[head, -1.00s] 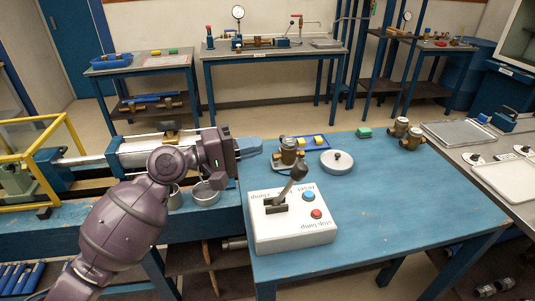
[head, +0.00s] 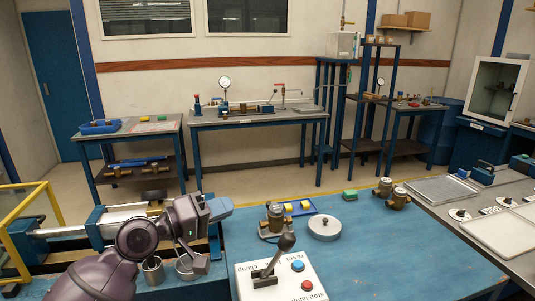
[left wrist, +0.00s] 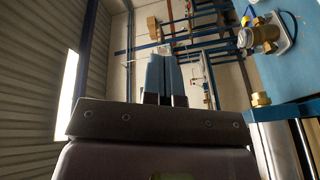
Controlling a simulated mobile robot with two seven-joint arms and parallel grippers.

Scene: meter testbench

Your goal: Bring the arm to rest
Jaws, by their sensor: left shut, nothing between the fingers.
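The shut fingers also show in the left wrist view (left wrist: 162,78). The gripper is apart from the brass meter (head: 274,222) to its right. My left arm (head: 137,240) comes in from the lower left, bent, with the forearm low. My right gripper does not show.
A white control box (head: 280,283) with a lever and buttons stands on the blue bench (head: 400,250). A clamp bench with a yellow frame (head: 30,218) is at left.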

